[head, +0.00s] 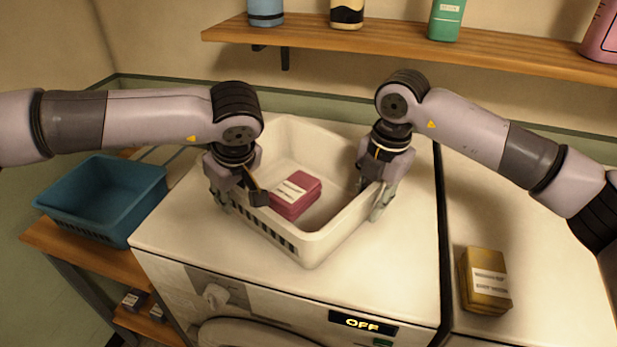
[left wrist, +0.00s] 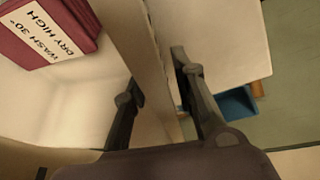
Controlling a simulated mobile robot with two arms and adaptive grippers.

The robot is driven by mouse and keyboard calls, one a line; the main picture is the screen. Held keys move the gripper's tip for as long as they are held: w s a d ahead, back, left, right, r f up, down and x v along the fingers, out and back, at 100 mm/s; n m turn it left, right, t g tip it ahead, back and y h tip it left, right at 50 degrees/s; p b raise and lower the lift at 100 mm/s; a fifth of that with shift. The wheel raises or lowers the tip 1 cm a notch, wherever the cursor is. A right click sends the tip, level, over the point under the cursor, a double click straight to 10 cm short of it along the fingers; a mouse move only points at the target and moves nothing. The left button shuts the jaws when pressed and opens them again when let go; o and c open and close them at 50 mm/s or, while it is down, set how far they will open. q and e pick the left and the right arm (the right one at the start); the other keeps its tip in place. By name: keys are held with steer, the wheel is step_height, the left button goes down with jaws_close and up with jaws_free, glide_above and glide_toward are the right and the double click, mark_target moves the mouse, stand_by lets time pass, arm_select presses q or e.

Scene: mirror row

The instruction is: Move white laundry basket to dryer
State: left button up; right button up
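The white laundry basket (head: 312,247) stands upright on top of the left machine, which has an OFF display and a round front door. A dark red folded bundle (head: 296,195) with a white label lies inside it. The label reads "WASH 30°, DRY HIGH" in the left wrist view (left wrist: 45,30). My left gripper (head: 237,197) is open, its fingers on either side of the basket's left wall, with a gap showing beside the wall in the left wrist view. My right gripper (head: 374,198) straddles the right wall; whether it is clamped is unclear. Neither machine is labelled as the dryer.
A second white machine top (head: 545,275) adjoins on the right, past a dark gap, with a mustard-coloured labelled bundle (head: 485,281) near the gap. A blue basket (head: 100,200) stands on a wooden table at left. A wooden shelf (head: 400,42) with bottles hangs behind.

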steer(key=shift+r, duration=0.15)
arm_select(q)
steer(key=v, duration=0.9)
steer(key=shift+r, duration=0.35)
arm_select(e)
step_height(320, 180, up, 12)
steer(key=d, duration=0.1)
steer(key=shift+s, duration=0.4)
arm_select(q)
steer(key=shift+s+d, duration=0.1)
arm_select(e)
steer(key=shift+f, duration=0.2)
